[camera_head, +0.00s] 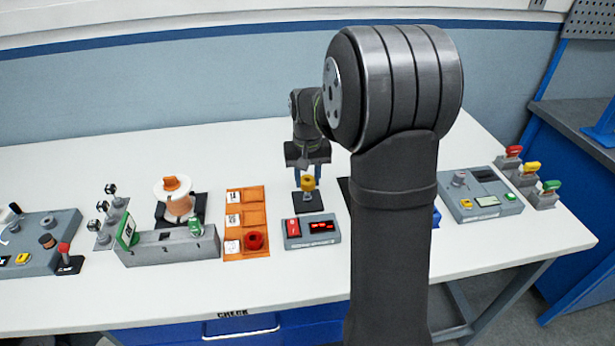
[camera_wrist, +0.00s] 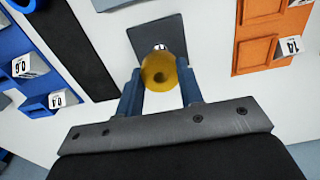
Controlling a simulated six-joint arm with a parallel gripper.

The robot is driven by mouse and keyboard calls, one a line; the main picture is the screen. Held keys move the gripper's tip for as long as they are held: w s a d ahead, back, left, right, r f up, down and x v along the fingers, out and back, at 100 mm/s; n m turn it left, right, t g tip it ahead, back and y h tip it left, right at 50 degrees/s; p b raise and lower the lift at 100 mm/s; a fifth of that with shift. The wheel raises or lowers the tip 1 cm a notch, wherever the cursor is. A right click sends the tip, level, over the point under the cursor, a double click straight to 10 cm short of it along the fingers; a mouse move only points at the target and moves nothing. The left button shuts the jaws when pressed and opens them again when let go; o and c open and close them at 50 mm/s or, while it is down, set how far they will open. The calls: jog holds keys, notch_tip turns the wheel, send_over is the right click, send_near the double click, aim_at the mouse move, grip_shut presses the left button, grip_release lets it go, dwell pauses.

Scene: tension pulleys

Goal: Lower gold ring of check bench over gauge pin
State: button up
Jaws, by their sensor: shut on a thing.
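A gold ring (camera_wrist: 160,72) with a dark hole is held between the two blue fingers of my gripper (camera_wrist: 160,88) in the wrist view. In the head view the gold ring (camera_head: 308,184) shows under my gripper (camera_head: 308,174). The gauge pin's silver top (camera_wrist: 160,47) shows just past the ring's far edge in the wrist view, above its dark square base (camera_wrist: 152,29). In the head view the base (camera_head: 314,206) lies below the ring. The rest of the pin is hidden, and I cannot tell the gap between ring and pin.
A grey box with a red display (camera_head: 313,230) stands just in front of the base. An orange tray (camera_head: 234,209) with a red ring (camera_head: 254,240) is to the left. A white-topped spool (camera_head: 178,204) stands farther left. A blue labelled holder (camera_wrist: 18,55) shows in the wrist view.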

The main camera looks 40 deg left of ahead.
jog(key=shift+f, duration=1.4)
dwell(0.4)
jog(key=o, duration=1.4)
jog(key=shift+r, duration=0.1)
jog(key=shift+r, duration=3.95)
jog(key=shift+f, duration=3.8)
jog(key=shift+r, duration=0.1)
